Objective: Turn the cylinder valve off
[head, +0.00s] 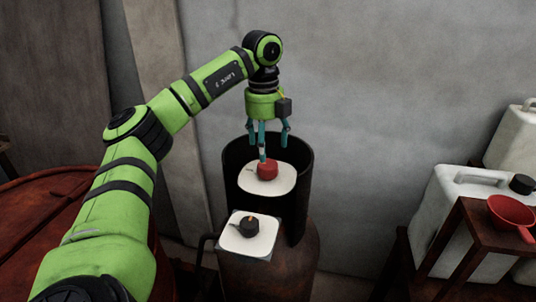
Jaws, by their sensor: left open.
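A round red knob (267,171) sits on a white rounded plate (283,184), in front of or within a dark curved guard (305,160). A black knob (249,227) with a small orange mark sits on a second, squarish white plate (262,246) nearer to me. I cannot tell for sure which knob is the cylinder valve. My left gripper (267,142) points down, open and empty, just above the red knob. One finger overlaps the knob's upper edge in the picture; I cannot tell if they touch. My right gripper is out of view.
A rusty brown drum (285,262) stands below the plates. A large red-brown vat (38,205) is at the left. At the right, a brown wooden stand (478,222) holds a red pan (510,212), with white canisters (450,195) behind. A grey wall closes the back.

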